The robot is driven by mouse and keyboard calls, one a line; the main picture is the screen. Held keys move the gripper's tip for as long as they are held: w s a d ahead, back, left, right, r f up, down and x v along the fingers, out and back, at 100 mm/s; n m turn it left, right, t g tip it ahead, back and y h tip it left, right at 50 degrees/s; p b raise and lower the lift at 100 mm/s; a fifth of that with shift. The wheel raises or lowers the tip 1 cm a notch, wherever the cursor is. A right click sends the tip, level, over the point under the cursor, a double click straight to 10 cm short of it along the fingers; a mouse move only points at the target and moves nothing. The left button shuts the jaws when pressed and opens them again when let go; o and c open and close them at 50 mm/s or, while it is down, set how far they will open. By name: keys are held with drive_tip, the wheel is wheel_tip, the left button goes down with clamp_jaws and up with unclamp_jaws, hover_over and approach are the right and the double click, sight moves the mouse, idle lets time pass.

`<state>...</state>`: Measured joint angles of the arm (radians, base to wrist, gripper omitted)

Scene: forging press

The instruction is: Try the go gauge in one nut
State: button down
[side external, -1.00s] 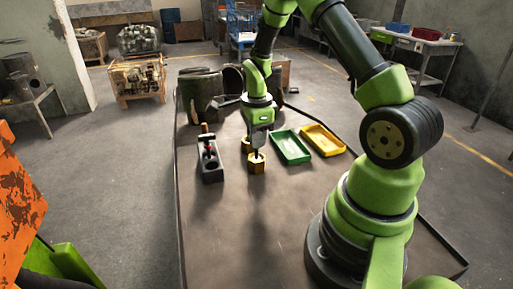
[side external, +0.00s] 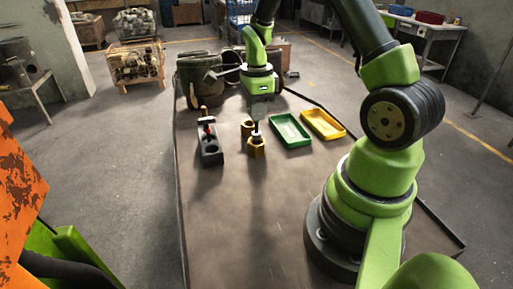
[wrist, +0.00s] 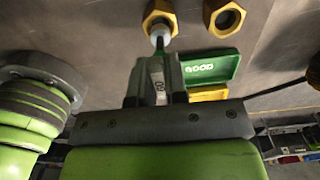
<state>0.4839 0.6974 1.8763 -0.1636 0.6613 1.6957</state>
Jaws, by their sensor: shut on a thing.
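My gripper (side external: 259,112) is above the front brass nut (side external: 256,149) and points down. In the wrist view its fingers (wrist: 157,82) are shut on the go gauge (wrist: 158,72), which has a "GO" label. The gauge's pale tip overlaps the hole of one nut (wrist: 150,11); I cannot tell whether it is inside or just above it. A second nut (side external: 246,126) stands close behind, and its open hole shows in the wrist view (wrist: 228,18).
A dark block (side external: 209,156) with holes, holding a red piece, stands to the left. A green tray (side external: 290,131), marked "GOOD", and a yellow tray (side external: 323,125) lie to the right. Dark drums (side external: 199,80) stand behind. The front of the table is clear.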

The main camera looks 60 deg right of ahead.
drive_tip(key=shift+r, duration=0.25)
drive_tip(key=shift+r, duration=2)
